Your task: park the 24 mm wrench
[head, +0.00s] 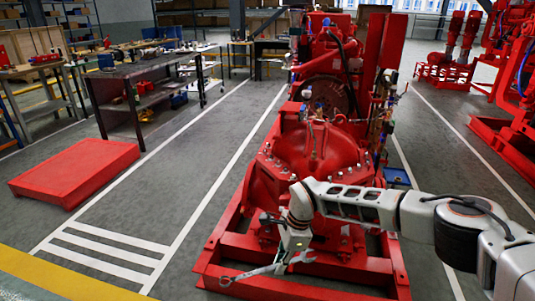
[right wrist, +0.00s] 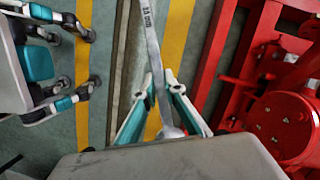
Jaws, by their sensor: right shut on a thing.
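The wrench (head: 250,273) is a grey metal bar held out level in front of the red pumpset (head: 312,150). Its ring end points left and its other end shows just right of the gripper. My right gripper (head: 289,262) is shut on it along the shaft. In the right wrist view the wrench (right wrist: 150,50) runs up between the two white and teal fingers (right wrist: 160,85). Lettering ending in "mm" shows on its shaft; the number is not clear. My left gripper does not show. No marked parking place for the wrench can be made out.
The pumpset's red base frame (head: 300,290) lies below and behind the wrench. A low red platform (head: 75,170) lies on the floor at left. A dark workbench (head: 145,68) stands behind it. The grey floor (head: 190,190) between platform and pumpset is clear.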

